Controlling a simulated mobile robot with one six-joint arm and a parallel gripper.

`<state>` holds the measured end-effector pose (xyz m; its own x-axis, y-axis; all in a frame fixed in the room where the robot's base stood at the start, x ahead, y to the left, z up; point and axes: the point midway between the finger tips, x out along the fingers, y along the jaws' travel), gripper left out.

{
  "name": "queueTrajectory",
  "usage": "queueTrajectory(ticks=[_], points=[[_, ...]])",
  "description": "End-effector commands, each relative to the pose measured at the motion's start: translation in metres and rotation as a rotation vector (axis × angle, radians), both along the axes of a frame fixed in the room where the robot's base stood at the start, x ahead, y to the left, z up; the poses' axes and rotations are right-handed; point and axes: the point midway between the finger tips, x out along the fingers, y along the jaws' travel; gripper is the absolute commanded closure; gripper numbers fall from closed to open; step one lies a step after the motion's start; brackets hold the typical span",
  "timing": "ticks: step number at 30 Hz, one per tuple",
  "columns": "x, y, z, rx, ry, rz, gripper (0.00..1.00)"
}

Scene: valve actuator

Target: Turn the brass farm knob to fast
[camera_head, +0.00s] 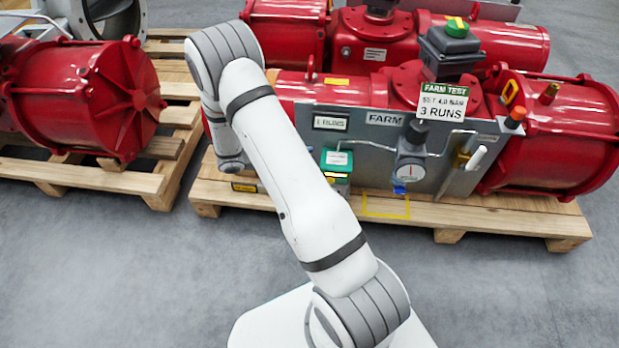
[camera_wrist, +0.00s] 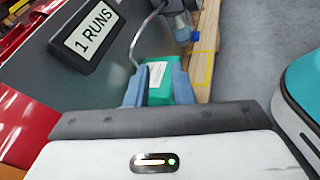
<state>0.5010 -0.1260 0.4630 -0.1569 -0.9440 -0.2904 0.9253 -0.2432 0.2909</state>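I cannot tell which is the farm knob, and no fast marking is legible. In the wrist view my gripper (camera_wrist: 158,78) has its blue-grey fingers apart, one on each side of a green block (camera_wrist: 160,88). Contact with the block is unclear. The green block also shows in the head view (camera_head: 337,160), where my gripper is hidden.
A gauge (camera_head: 410,168) with a blue tip and thin tubing sit right of the green block. A FARM TEST sign (camera_head: 443,101) reads 3 RUNS; a run counter (camera_wrist: 88,35) reads 1 RUNS. A wooden pallet (camera_head: 490,218) carries the assembly. The grey floor in front is clear.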

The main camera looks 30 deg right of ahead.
Motion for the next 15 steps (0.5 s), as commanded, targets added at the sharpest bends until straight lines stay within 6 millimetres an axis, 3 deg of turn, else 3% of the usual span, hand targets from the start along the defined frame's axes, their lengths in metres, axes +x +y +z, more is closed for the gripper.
queueTrajectory(ticks=[1,9,15], points=[[0.007,0.000,-0.027,-0.040,0.045,0.056,0.79],[0.038,0.006,-0.138,-0.230,0.203,0.367,0.79],[0.043,0.016,-0.195,-0.305,0.262,0.529,0.79]])
